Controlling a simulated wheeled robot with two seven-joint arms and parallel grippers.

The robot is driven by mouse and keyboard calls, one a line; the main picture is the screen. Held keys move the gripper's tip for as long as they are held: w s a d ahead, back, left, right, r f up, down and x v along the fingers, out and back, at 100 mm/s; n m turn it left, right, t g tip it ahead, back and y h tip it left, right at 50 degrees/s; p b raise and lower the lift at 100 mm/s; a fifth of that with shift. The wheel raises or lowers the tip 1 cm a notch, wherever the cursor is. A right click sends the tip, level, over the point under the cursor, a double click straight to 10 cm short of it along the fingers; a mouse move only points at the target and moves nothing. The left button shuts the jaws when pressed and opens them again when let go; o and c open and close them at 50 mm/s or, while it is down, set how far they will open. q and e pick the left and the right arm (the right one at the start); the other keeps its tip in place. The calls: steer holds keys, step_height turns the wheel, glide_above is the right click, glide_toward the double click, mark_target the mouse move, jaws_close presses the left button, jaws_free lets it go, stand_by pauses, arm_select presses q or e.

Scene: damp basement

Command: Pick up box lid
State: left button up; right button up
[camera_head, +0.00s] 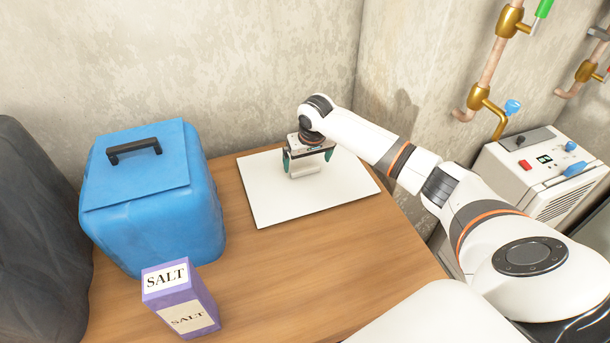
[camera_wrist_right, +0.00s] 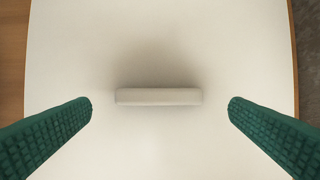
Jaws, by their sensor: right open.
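The box lid (camera_head: 280,204) is a flat white panel lying on the wooden table, with a white bar handle (camera_head: 306,172) standing up near its middle. In the right wrist view the lid (camera_wrist_right: 160,150) fills most of the picture, and its handle (camera_wrist_right: 158,97) lies crosswise between the fingertips. My right gripper (camera_head: 309,163) is over the handle, pointing down. Its green fingers (camera_wrist_right: 160,106) are spread, one on each side of the handle, with a gap at both ends. Nothing is held. My left gripper is out of view.
A blue box (camera_head: 160,225) with a black-handled top stands left of the lid on the table (camera_head: 300,275). A purple salt carton (camera_head: 181,298) stands in front of it. A wall is behind; brass-valved pipes (camera_head: 490,65) and a white machine (camera_head: 535,170) are at right.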

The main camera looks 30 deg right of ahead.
mark_target(305, 168)
steer(key=x, duration=0.4)
steer(key=shift+w, duration=0.1)
steer(key=shift+r, duration=0.1)
steer(key=c, duration=1)
